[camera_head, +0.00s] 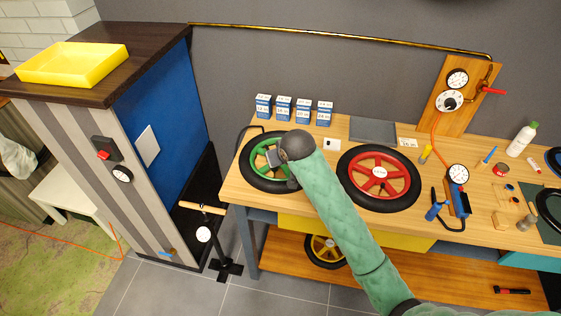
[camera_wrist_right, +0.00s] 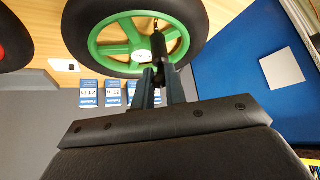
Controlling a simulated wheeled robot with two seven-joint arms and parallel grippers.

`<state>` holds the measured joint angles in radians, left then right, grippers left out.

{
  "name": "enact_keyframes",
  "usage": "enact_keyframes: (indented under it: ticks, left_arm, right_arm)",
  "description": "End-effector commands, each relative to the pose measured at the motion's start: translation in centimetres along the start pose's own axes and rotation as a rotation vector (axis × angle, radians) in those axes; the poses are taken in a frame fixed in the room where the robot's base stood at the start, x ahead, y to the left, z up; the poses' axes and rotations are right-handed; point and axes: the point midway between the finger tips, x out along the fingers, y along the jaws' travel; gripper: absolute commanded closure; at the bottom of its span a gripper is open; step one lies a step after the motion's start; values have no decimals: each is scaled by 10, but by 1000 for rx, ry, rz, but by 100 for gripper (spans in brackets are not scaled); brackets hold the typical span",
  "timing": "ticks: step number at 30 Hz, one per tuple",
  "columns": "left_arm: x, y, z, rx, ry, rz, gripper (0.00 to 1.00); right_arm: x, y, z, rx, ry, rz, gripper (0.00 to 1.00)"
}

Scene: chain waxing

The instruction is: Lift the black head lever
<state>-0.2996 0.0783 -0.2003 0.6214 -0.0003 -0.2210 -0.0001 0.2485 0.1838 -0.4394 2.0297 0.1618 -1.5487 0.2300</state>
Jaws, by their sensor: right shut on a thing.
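The black head (camera_wrist_right: 158,46) shows in the right wrist view against the rim and spokes of the green wheel (camera_wrist_right: 125,40). My right gripper (camera_wrist_right: 158,78) has its two fingers closed on the black head's lower part. The lever cannot be told apart from the head at this size. In the head view, the green wheel (camera_head: 249,157) lies on the bench's left end, and my dark wrist covers its right part and hides the head. My left gripper is not in view.
A red wheel (camera_head: 379,179) lies just right of my arm. Several blue and white boxes (camera_head: 284,107) stand behind the green wheel. A blue pump with a gauge (camera_head: 457,190) stands farther right. A striped cabinet (camera_head: 150,150) rises left of the bench (camera_head: 330,140).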

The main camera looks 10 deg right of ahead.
Motion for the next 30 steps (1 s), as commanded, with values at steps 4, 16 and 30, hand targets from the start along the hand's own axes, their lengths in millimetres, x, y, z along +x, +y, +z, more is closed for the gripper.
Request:
enact_keyframes:
  ticks: [4,16,30]
  left_arm:
    - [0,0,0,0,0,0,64]
    - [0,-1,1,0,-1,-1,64]
    - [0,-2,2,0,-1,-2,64]
  right_arm:
    - [0,0,-4,0,-63,-1,100]
    - [0,0,-6,0,-122,-1,100]
    - [0,0,-6,0,-121,-1,65]
